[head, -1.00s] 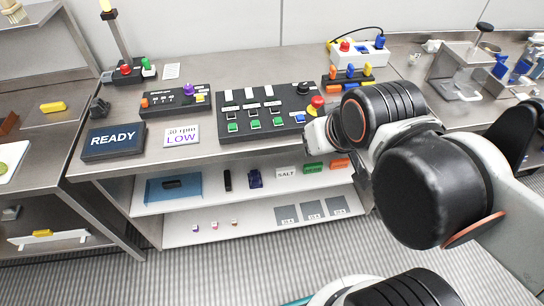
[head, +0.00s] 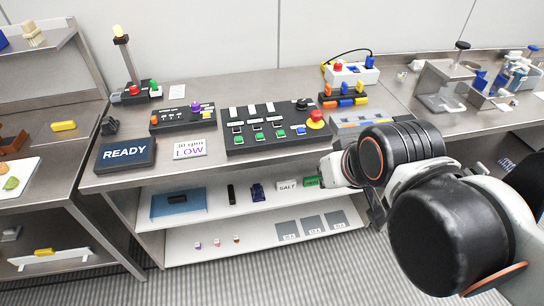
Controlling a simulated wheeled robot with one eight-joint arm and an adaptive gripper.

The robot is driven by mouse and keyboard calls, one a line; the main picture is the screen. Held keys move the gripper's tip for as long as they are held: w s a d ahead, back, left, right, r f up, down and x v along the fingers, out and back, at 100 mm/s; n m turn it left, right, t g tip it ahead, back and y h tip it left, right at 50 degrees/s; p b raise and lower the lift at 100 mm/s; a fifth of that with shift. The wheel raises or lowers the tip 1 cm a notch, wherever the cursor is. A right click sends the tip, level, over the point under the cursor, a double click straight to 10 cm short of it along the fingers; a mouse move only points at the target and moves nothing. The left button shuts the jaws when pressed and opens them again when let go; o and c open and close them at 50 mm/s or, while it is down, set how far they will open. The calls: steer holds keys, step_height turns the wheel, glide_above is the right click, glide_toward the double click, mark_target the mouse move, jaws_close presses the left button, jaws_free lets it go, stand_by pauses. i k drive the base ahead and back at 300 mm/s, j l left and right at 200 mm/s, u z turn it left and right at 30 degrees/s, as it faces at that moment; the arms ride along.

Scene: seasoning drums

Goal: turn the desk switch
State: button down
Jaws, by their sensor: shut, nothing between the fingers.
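The desk holds several controls, and I cannot tell which one is the desk switch. A wide black panel (head: 262,127) has green and blue buttons, a black rotary knob (head: 302,104) and a red mushroom button (head: 316,118) on yellow. A smaller black box (head: 182,119) to its left has an orange button, small toggles and a purple knob (head: 195,107). My gripper (head: 376,212) shows only partly, as a dark shape below my arm, in front of the desk's right part. It is shut and empty, apart from the controls.
A READY display (head: 125,152) and a LOW card (head: 190,149) lie along the desk's front left. A grey box (head: 360,122) and a white box (head: 352,73) with a cable stand at right. Shelves (head: 260,242) sit below. A metal press (head: 440,90) stands farther right.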

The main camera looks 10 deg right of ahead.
mark_target(301, 104)
steer(key=i+l, duration=0.3)
steer(key=i, duration=0.2)
steer(key=i+l, duration=0.35)
steer(key=i, duration=0.15)
